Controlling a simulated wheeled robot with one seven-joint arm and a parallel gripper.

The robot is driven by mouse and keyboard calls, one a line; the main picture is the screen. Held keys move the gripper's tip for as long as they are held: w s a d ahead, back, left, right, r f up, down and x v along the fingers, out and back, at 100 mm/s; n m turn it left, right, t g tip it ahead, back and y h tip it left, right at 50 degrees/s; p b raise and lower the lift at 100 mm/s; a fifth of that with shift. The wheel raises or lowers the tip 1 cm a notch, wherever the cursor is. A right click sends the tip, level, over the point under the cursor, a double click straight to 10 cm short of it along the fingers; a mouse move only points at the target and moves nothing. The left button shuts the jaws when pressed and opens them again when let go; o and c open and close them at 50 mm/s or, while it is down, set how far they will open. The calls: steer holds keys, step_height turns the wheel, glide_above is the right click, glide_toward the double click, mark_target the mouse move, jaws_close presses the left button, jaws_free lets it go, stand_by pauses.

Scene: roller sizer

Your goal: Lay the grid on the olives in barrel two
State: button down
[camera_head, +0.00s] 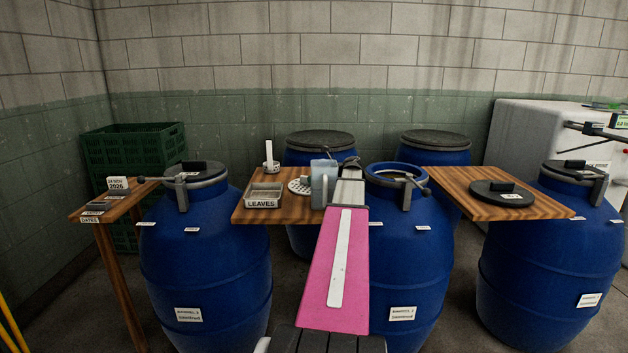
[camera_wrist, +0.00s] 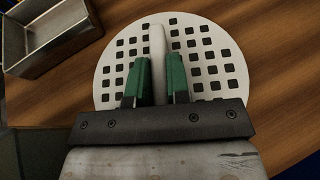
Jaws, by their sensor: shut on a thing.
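The grid (camera_wrist: 202,62) is a white round plate with rows of square holes and an upright pale handle, seen over the wooden board in the wrist view. In the head view the grid (camera_head: 296,187) shows partly behind a jug. My gripper (camera_wrist: 157,65) has its green-padded fingers shut on the handle. I cannot tell whether the plate touches the board. The middle blue barrel (camera_head: 395,245) has no lid and stands just right of my arm; its label is too small to read surely. The olives inside are hidden.
A translucent jug (camera_head: 324,184) and a LEAVES tray (camera_head: 264,196) stand on the middle board (camera_head: 244,212). A black lid (camera_head: 501,194) lies on the right board (camera_head: 462,187). Lidded barrels stand left (camera_head: 205,260) and right (camera_head: 555,260). Green crates (camera_head: 135,150) are at the back left.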

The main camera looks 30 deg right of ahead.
steer(key=shift+f, duration=0.1)
steer(key=c, duration=1.1)
jaws_free()
